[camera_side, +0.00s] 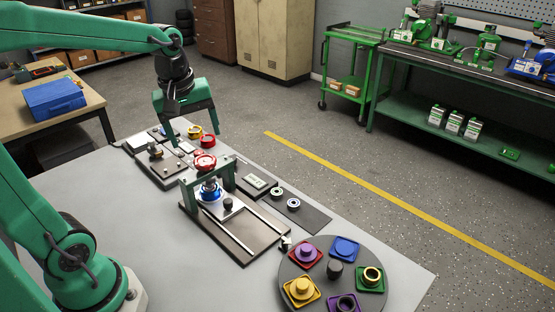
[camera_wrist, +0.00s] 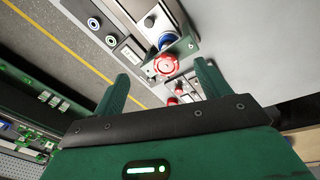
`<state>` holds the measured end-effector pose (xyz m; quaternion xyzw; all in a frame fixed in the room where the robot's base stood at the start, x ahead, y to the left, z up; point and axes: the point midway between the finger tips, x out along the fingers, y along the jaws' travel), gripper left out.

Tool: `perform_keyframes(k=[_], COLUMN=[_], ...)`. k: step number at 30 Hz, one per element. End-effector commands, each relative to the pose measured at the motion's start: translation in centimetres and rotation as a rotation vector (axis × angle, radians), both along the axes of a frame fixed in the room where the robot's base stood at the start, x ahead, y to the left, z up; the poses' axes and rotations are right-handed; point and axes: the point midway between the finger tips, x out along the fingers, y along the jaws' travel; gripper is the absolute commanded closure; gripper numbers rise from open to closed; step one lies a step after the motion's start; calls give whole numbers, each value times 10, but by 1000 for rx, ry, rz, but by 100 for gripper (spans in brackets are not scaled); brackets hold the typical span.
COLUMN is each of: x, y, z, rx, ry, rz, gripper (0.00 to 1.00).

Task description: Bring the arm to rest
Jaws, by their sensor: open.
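My gripper (camera_side: 188,132) is open and empty in the side view, held above the far part of the grey table (camera_side: 105,190). Its two fingers point down, one on each side of the fixtures behind the green press frame. The wrist view shows the gripper (camera_wrist: 160,88) with its two green fingers spread wide and nothing between them. The green press frame with a red handwheel (camera_side: 205,162) stands in front of the gripper. The red handwheel also shows in the wrist view (camera_wrist: 166,64), beyond the fingertips. A blue part (camera_side: 209,193) sits under the frame.
A round carousel (camera_side: 318,289) with several coloured holders stands at the table's near right. A dark plate with two rings (camera_side: 285,199) lies right of the press. Red and yellow parts (camera_side: 195,132) sit near the gripper. The table's left side is clear.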

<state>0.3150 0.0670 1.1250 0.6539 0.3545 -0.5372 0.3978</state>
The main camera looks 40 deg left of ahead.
Motion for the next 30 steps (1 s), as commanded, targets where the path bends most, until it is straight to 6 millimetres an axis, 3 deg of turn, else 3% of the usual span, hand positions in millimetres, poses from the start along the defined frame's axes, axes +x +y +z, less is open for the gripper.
perform_keyframes(k=[7,18,24,30], x=[-33,-78,-89,-92], y=[-29,-59,-66,-67], z=[10,8,5,3], rx=[90,265,326,338], ry=[-98,-227,-260,-265], rz=[-381,-902,-1049,-1080], gripper=[24,24,24,24])
